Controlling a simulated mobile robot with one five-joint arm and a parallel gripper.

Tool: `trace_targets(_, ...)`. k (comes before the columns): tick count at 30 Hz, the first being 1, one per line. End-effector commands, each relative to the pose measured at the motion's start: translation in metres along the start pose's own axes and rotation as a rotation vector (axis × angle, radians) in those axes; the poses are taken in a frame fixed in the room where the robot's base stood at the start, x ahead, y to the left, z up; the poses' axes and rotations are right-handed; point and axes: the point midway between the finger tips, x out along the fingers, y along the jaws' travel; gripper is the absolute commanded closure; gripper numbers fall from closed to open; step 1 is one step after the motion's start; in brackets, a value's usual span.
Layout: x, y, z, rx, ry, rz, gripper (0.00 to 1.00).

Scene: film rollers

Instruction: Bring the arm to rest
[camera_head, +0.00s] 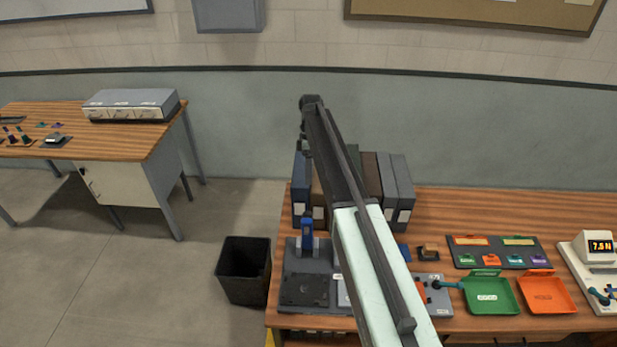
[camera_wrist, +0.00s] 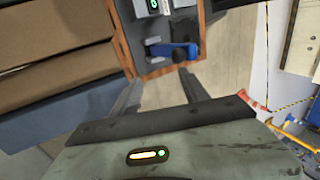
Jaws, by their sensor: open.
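My arm (camera_head: 370,240) stretches up across the head view from the bottom right, above the wooden workbench (camera_head: 450,215) and in front of the row of binders. Its far end is raised against the wall; the fingers cannot be made out there. In the wrist view my gripper (camera_wrist: 158,92) has its two dark fingers spread apart, with nothing between them. Beyond the fingertips lies a wood-edged dark surface with a blue part (camera_wrist: 172,52) on it.
Binders (camera_head: 398,190) stand behind my arm. A black fixture with a blue lever (camera_head: 307,235), a green tray (camera_head: 490,296), an orange tray (camera_head: 546,294) and a digital readout (camera_head: 600,247) sit on the bench. A black bin (camera_head: 243,270) stands left; open floor lies beyond.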

Motion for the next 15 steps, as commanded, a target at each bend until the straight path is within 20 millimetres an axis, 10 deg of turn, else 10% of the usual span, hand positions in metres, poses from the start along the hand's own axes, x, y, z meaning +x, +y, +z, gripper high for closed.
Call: trace_targets(15, 0.005, 0.004, 0.001, 0.002, 0.000, 0.000, 0.47)
